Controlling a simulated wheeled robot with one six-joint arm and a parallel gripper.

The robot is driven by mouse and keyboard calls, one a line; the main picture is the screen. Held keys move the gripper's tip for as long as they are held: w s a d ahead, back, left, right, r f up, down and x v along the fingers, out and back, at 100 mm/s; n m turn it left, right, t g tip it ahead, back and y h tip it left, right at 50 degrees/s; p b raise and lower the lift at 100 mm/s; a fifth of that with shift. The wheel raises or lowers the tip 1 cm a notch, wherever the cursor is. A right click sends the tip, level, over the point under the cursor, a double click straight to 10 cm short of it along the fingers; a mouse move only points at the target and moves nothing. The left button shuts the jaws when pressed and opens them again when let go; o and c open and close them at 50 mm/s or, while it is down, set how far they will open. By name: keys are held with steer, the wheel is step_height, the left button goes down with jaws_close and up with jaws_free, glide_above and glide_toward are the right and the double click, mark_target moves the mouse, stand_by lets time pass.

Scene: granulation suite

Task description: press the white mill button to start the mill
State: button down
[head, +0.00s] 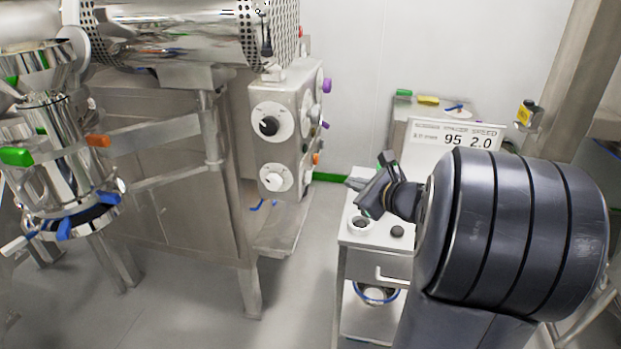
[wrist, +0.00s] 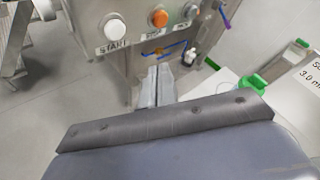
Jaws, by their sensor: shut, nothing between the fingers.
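The white mill button (wrist: 115,28) is round and sits on a grey metal panel at the top left of the wrist view, above a label reading START. In the head view I cannot tell for sure which control it is. My gripper (wrist: 153,72) is shut and empty in the wrist view. Its fingertips lie below and to the right of the white button in the picture and look apart from it. In the head view my gripper (head: 358,184) is over the small cart, to the right of the machine's control box (head: 290,100).
An orange button (wrist: 158,18) sits right of the white one, with another control beside it. Floor is clear between machine and cart.

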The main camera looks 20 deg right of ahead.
mark_target(308, 177)
steer(key=w+a, duration=0.3)
steer(key=a, duration=0.2)
steer(key=shift+w+b, duration=0.25)
steer(key=shift+b, duration=0.2)
steer(key=shift+a, duration=0.2)
stand_by(1.5)
steer(key=shift+w+a, duration=0.25)
